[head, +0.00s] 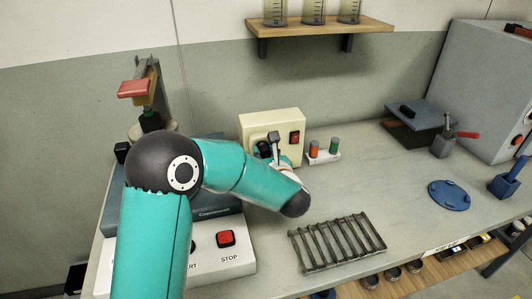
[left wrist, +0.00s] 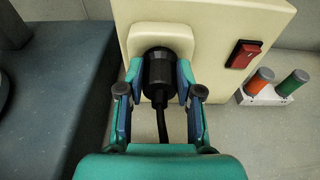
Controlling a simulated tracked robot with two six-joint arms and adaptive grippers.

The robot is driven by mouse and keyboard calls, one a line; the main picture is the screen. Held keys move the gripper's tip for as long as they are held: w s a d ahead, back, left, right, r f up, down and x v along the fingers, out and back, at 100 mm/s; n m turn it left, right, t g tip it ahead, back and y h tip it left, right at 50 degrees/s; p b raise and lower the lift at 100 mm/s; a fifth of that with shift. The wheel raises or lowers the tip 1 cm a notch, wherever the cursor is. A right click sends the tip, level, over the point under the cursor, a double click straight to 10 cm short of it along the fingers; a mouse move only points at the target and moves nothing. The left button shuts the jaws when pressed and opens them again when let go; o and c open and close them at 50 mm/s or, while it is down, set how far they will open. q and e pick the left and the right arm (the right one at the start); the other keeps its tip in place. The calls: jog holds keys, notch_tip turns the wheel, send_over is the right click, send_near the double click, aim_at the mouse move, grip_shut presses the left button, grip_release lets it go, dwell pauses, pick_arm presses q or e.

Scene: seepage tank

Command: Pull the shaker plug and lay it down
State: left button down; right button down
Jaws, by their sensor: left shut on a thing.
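The black shaker plug (left wrist: 159,76) shows in the left wrist view, at the front of a cream socket box (left wrist: 213,27), with a black cable (left wrist: 163,125) hanging down from it. My left gripper (left wrist: 160,84) is shut on the plug, one finger on each side. The plug's front end meets the box's raised socket face; whether its pins are in cannot be seen. In the head view the socket box (head: 271,126) stands at the back of the bench, and my left gripper (head: 268,148) is at its front, partly hidden by my arm. My right gripper is not in view.
A red switch (head: 294,138) is on the box. Orange and green vials in a white holder (head: 323,156) stand to its right. A metal rack (head: 337,241) lies in front. A machine with a red STOP button (head: 226,238) is at left. Bench space right of the rack is clear.

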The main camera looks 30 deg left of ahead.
pick_arm(q)
jog(key=c, duration=1.4)
grip_release()
jog(key=shift+r, duration=0.1)
grip_shut()
jog(key=shift+s+d+b, duration=0.15)
jog(key=shift+d+b, duration=0.05)
jog(key=shift+b, duration=0.25)
jog(key=shift+s+d, duration=0.1)
jog(key=shift+d, duration=0.05)
jog(key=shift+f+b+v, duration=0.2)
jog(key=shift+b+v, duration=0.35)
jog(key=shift+v, duration=0.3)
jog(key=shift+f+b+v, duration=0.15)
jog(key=shift+b+v, duration=0.45)
jog(key=shift+v, duration=0.25)
jog(key=shift+f+b+v, duration=0.2)
jog(key=shift+b+v, duration=0.35)
jog(key=shift+v, duration=0.3)
jog(key=shift+d+f, duration=0.1)
jog(key=shift+f, duration=0.05)
